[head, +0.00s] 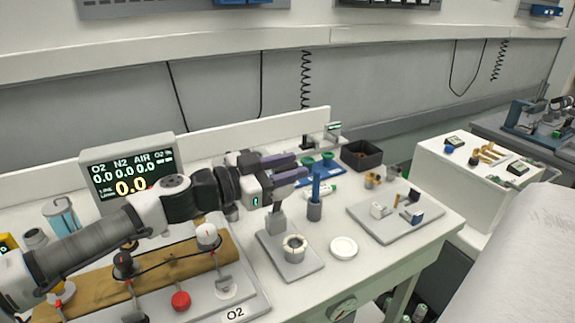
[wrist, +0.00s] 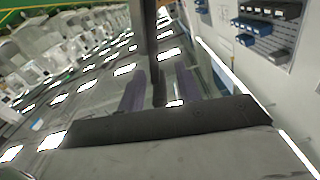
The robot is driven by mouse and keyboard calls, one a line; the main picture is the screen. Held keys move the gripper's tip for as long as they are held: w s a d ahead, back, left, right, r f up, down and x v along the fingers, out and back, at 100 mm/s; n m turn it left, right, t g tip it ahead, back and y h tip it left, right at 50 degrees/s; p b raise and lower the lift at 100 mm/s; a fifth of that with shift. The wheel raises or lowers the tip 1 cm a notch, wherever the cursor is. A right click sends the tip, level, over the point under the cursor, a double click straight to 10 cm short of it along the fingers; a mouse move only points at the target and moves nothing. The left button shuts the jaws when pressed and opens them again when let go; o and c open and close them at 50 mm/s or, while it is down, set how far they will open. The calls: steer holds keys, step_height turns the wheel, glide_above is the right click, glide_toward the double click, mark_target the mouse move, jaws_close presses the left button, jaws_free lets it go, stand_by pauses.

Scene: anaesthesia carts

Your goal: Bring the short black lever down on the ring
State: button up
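A cream ring (head: 293,248) with notches around its rim lies on a grey plate (head: 272,256) on the bench. A grey block (head: 276,221) stands on the plate just behind the ring. Its upper end meets the outline of my gripper, and I cannot make out a short black lever clearly there. My gripper (head: 301,166) is in the air above and behind the block, pointing right.
A blue tool in a grey holder (head: 314,210) stands close right of the block. A white round dish (head: 343,247) lies right of the ring. A grey tray (head: 392,224) with small parts, a black bin (head: 362,155) and a monitor (head: 130,177) stand around.

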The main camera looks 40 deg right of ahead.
jaws_close()
stand_by(0.4)
